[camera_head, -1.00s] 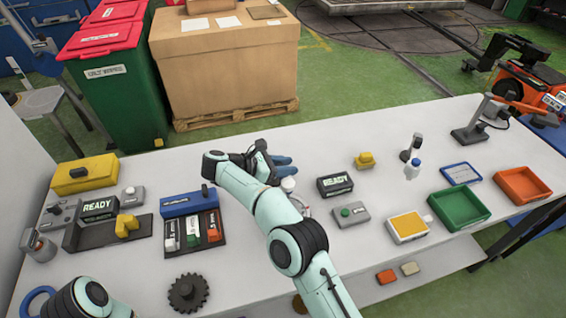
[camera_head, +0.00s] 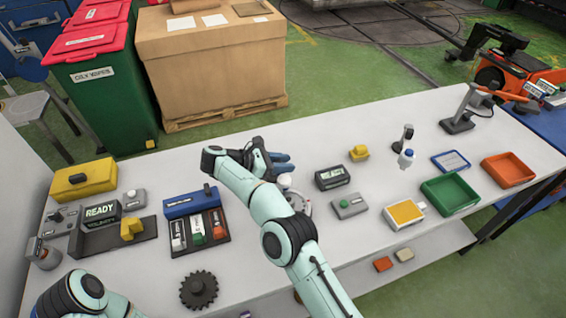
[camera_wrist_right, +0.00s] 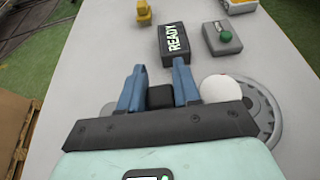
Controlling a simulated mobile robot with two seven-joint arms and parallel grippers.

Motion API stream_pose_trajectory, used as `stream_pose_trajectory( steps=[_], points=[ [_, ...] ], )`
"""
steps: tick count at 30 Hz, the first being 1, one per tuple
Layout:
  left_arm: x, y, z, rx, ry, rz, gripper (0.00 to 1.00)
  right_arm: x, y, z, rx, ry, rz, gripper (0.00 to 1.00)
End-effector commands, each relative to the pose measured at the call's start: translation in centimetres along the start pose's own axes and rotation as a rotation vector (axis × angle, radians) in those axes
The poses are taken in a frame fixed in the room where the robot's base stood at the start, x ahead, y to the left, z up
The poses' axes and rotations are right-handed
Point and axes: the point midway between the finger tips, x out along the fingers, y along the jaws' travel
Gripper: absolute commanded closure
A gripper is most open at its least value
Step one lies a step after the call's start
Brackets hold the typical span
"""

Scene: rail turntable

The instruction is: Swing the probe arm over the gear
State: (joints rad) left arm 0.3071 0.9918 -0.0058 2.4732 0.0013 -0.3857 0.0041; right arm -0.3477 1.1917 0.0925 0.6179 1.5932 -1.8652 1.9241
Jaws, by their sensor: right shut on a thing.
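My right gripper (camera_head: 283,163) reaches over the middle of the bench. In the right wrist view its blue fingers (camera_wrist_right: 158,85) are shut on a small black block (camera_wrist_right: 160,97), which may be part of the probe arm. A round grey disc (camera_wrist_right: 264,110) with a white dome (camera_wrist_right: 221,88) is right beside the fingers; the gripper covers part of it. In the head view the disc (camera_head: 304,203) is partly behind my arm. A dark toothed gear (camera_head: 199,289) lies flat near the front left of the bench. My left gripper is out of view.
A display box (camera_head: 332,177) reads READY in the wrist view. A grey box with a green button (camera_head: 348,206) stands beside it. A blue box (camera_head: 190,203) and a yellow box (camera_head: 83,179) stand left. Green (camera_head: 450,194) and orange (camera_head: 508,169) trays are right.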

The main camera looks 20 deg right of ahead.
Motion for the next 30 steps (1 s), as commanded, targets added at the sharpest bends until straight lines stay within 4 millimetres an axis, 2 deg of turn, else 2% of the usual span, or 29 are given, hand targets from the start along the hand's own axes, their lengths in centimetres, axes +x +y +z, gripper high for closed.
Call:
stream_pose_trajectory(
  steps=[1, 2, 12, 24, 30],
  points=[
    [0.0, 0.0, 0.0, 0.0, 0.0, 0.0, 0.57, -0.1, 0.0, 0.2, 0.005, -0.001, 0.0, 1.0],
    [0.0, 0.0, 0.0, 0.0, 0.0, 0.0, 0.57, -0.1, 0.0, 0.2, 0.005, -0.001, 0.0, 0.62],
    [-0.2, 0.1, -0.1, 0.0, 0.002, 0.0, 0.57, -0.4, 0.1, 0.1, 0.002, 0.0, 0.002, 0.62],
    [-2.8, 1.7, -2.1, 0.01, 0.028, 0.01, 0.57, -6.6, 0.2, 0.5, 0.006, -0.001, 0.004, 0.62],
    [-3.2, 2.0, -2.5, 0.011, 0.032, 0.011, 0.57, -7.6, 0.1, 0.3, 0.005, -0.001, 0.001, 0.62]
  ],
)
